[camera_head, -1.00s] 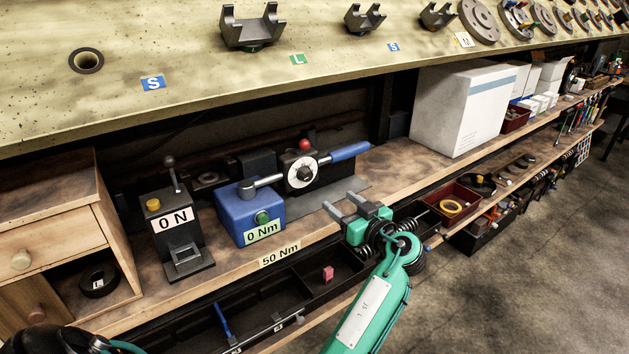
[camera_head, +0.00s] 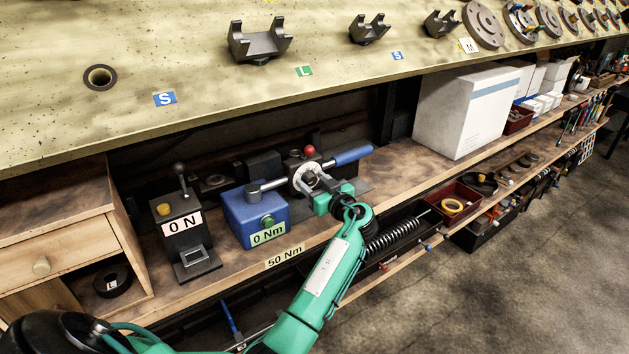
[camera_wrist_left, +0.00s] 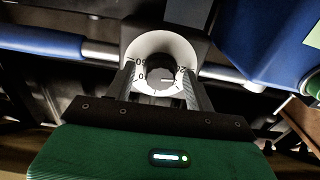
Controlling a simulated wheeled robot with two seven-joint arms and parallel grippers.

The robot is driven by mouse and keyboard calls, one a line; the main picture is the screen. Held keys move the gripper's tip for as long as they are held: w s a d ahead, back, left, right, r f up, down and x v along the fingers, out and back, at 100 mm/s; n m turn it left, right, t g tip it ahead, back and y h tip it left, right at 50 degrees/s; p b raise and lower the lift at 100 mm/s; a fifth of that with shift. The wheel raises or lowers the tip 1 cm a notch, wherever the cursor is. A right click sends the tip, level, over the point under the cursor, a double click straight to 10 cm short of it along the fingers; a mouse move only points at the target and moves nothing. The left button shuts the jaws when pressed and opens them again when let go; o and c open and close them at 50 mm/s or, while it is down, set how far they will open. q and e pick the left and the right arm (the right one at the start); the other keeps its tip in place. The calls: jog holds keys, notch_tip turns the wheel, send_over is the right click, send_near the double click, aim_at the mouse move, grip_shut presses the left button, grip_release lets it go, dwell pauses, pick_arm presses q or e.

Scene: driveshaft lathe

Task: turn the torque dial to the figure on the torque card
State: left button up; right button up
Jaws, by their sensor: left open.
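The torque dial (camera_head: 301,172) is a white round scale on the dark tool body, behind my left gripper in the head view. In the left wrist view its white scale ring (camera_wrist_left: 160,46) surrounds a dark central knob (camera_wrist_left: 159,77). My left gripper (camera_head: 308,183) is open, with one finger on each side of the knob; whether the fingers touch it I cannot tell. The torque card (camera_head: 285,256) on the shelf edge reads 50 Nm. The blue box (camera_head: 254,212) shows 0 Nm and has a green button. My right gripper is not in view.
A blue-handled bar (camera_head: 350,156) sticks out right of the dial. A black press reading 0 N (camera_head: 184,236) stands left of the blue box. Dark trays (camera_head: 400,236) lie below the shelf edge. A white carton (camera_head: 465,110) stands to the right.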

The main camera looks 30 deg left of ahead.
pick_arm(q)
jog(key=c, duration=1)
